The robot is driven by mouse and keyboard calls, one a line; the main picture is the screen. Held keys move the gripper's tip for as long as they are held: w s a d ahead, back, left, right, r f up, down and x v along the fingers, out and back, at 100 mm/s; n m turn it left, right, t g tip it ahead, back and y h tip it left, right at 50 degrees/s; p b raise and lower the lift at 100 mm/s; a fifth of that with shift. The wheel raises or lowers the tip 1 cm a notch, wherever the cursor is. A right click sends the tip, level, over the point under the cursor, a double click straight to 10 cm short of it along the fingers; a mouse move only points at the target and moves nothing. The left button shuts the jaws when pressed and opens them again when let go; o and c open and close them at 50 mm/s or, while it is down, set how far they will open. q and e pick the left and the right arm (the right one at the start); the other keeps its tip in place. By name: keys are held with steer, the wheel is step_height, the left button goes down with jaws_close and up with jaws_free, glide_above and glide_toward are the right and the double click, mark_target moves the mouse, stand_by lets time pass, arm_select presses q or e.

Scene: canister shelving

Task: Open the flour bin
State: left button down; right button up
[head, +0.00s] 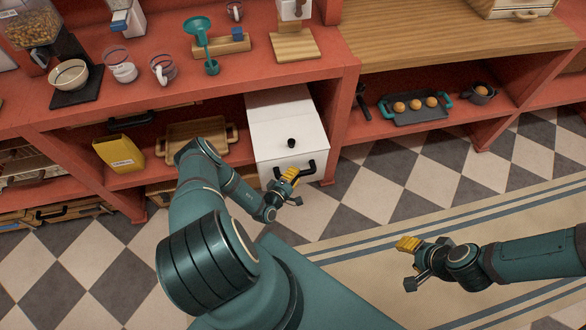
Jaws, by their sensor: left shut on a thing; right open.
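The flour bin is probably the white box (275,122) standing in a gap under the red counter. Its pale top carries a small black knob (291,143), and the top looks closed. A dark handle (309,167) is on its front. My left gripper (292,183) is at the front of the bin and shut on the handle; its yellow fingertips partly hide the grip. My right gripper (408,264) is open and empty over the striped rug, to the right of the bin and apart from it. The inside of the bin is not visible.
A yellow container (119,153) and a wooden tray (198,138) sit on the low shelf left of the bin. A tray with several eggs (415,106) is on the right shelf. The checkered floor (372,180) and striped rug (540,200) are clear at right.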

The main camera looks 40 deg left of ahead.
arm_select(q)
steer(key=shift+d, duration=0.25)
steer(key=c, duration=0.8)
jaws_free()
steer(key=shift+o, duration=0.2)
steer(key=shift+a, duration=0.1)
steer(key=shift+s, duration=0.4)
steer(key=s+r, duration=0.1)
steer(key=s, duration=1)
steer(key=shift+d+r, duration=0.3)
steer(key=shift+d, duration=0.1)
